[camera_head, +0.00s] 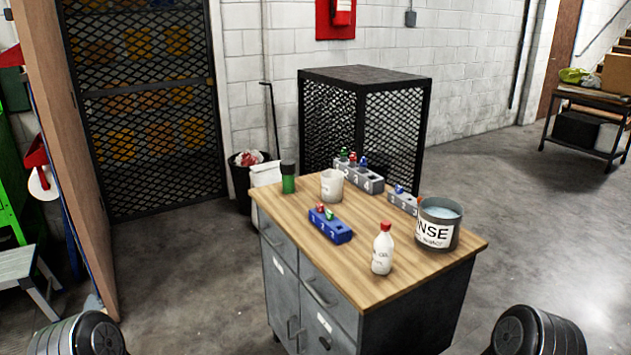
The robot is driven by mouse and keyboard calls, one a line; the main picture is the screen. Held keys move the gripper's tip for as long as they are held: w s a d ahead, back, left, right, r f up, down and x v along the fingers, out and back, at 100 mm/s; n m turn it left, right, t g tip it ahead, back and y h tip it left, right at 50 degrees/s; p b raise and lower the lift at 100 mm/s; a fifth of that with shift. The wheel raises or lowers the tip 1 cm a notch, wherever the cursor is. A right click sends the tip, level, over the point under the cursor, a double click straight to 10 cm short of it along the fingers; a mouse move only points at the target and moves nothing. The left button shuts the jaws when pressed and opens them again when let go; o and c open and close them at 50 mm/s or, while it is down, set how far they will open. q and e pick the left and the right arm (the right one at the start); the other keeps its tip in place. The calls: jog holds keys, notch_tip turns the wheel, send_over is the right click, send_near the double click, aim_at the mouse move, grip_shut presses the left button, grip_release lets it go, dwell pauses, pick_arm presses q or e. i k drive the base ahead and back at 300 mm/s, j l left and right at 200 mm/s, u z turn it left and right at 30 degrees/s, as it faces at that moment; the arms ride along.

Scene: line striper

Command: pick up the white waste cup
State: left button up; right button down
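The white waste cup (332,187) stands upright on the wooden top of the grey cabinet (405,267), near its back left part. It is a small off-white cup with faint marks on its side that are too small to read. Nothing holds it. Neither of my grippers is in view. Only dark rounded parts of my arms show at the bottom left and bottom right corners, well apart from the cabinet.
Around the cup are a green bottle with a dark cap (288,178), a blue rack (330,226), grey racks (358,178) (402,202), a white bottle with a red cap (382,250) and a grey rinse pot (439,226). A mesh cage (395,125) stands behind.

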aim_at(333, 180)
jog(key=i+j, duration=0.8)
jog(key=j, duration=0.25)
jog(key=i+j, duration=0.4)
jog(key=i+j+z, duration=0.1)
jog(key=i+j, duration=0.3)
jog(key=j, duration=0.25)
jog(key=i+j, duration=0.35)
jog(key=j, duration=0.2)
jog(key=z, duration=2.15)
